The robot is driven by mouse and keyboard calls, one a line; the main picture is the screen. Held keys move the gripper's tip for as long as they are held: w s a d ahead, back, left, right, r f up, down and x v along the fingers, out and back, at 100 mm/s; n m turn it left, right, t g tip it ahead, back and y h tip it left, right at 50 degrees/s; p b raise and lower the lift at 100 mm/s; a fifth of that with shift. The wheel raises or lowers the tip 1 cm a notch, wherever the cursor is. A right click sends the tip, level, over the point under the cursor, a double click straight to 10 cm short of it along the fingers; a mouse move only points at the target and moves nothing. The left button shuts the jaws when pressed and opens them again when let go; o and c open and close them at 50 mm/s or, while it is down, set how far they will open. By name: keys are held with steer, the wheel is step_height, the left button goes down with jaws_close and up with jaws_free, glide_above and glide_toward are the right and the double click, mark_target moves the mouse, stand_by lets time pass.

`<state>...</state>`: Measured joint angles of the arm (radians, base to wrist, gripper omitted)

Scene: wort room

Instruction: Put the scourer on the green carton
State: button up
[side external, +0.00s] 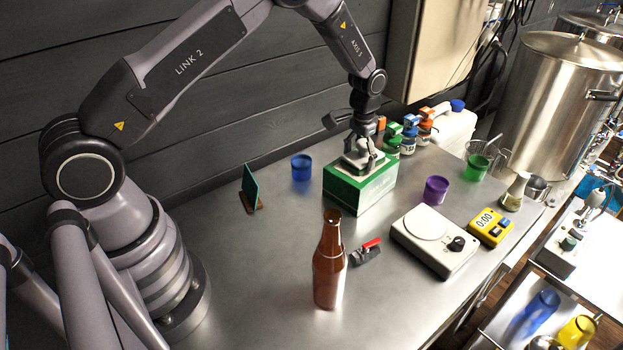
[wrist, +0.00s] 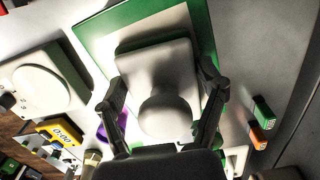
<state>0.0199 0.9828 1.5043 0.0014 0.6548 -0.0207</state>
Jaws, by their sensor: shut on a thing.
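The scourer (side external: 357,161) is a pale block with a rounded knob on top, seen over the top of the green carton (side external: 346,195). In the wrist view the scourer (wrist: 165,70) lies between my two fingers, over the pale, green-edged carton top (wrist: 86,36). My gripper (side external: 362,163) points down and is shut on the scourer; it also fills the lower wrist view (wrist: 163,88). The scourer sits at or very close to the carton's top; I cannot tell whether it touches. The fingers partly hide its sides.
A blue cup (side external: 302,168) and a teal upright panel (side external: 250,186) stand left of the carton, a purple cup (side external: 436,190) right. A brown bottle (side external: 329,265), red-handled valve (side external: 366,253), white scale (side external: 432,241) and yellow timer (side external: 490,228) are nearer. Small bottles (side external: 408,141) stand behind.

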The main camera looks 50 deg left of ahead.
mark_target(360, 145)
steer(key=o, duration=1.2)
steer(key=shift+c, duration=0.2)
steer(key=shift+r, duration=0.1)
steer(key=shift+r, duration=0.35)
step_height(360, 145, up, 12)
steer(key=shift+s+f, duration=0.1)
steer(key=shift+f, duration=0.05)
steer(key=s+r+t, duration=0.2)
steer(key=s+r, duration=0.7)
steer(key=r, duration=0.5)
steer(key=s+r+t, duration=0.1)
steer(key=s+r, duration=0.2)
steer(key=s, duration=0.3)
steer(key=s+r+t, duration=0.1)
steer(key=s+r, duration=0.3)
steer(key=s, duration=0.3)
steer(key=s+a+f+t, duration=0.1)
steer(key=s+f, duration=0.1)
steer(key=s, duration=1.1)
steer(key=shift+s+t, duration=0.3)
steer(key=shift+s, duration=0.05)
